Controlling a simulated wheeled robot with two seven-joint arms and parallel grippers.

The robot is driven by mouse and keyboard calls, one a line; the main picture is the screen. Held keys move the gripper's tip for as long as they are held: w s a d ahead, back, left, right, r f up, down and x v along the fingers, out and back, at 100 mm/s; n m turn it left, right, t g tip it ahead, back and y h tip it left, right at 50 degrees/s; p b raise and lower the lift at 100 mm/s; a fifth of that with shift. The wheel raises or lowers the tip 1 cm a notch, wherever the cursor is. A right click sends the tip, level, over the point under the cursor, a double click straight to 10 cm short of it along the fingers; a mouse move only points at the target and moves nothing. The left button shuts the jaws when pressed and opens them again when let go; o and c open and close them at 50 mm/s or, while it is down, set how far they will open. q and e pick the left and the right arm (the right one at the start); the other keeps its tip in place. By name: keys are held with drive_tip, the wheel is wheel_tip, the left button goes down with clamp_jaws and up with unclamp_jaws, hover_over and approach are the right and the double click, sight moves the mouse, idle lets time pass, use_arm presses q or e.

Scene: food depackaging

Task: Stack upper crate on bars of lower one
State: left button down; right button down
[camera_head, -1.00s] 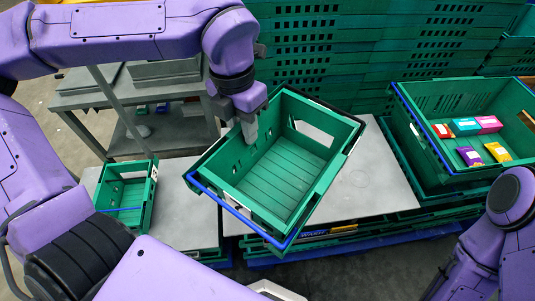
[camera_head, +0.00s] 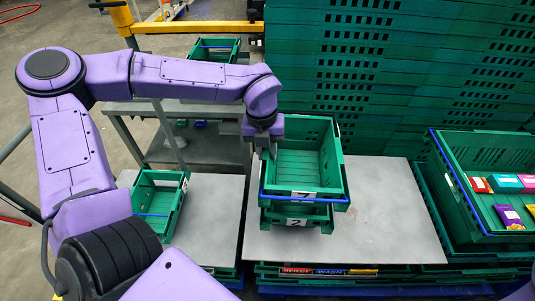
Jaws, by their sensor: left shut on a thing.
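The upper crate (camera_head: 300,178) is green, with slatted floor, a blue bar along its near rim and a numbered white label. It is about level and square to the view. My left gripper (camera_head: 265,150) is shut on its left wall near the far corner. The lower crate (camera_head: 312,220), green with a white label reading 2, shows below its near side and stands on a grey tabletop. The upper crate hides most of it, including most of its bars. I cannot tell whether the two crates touch. My right gripper is out of view.
The grey tabletop (camera_head: 385,215) is clear to the right. A small green crate (camera_head: 158,203) stands on the left table. A large green crate (camera_head: 470,225) with several coloured packets is at the right. Tall green crate stacks (camera_head: 390,75) stand behind. Another crate sits at the back.

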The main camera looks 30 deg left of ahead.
use_arm(q)
drive_tip(key=f, duration=0.3)
drive_tip(key=shift+w+a+f, duration=0.3)
drive_tip(key=shift+w, duration=0.1)
drive_tip(key=shift+f, duration=0.35)
drive_tip(key=shift+f, duration=0.15)
drive_tip(key=c, duration=0.9)
unclamp_jaws()
drive_tip(key=shift+c, duration=0.2)
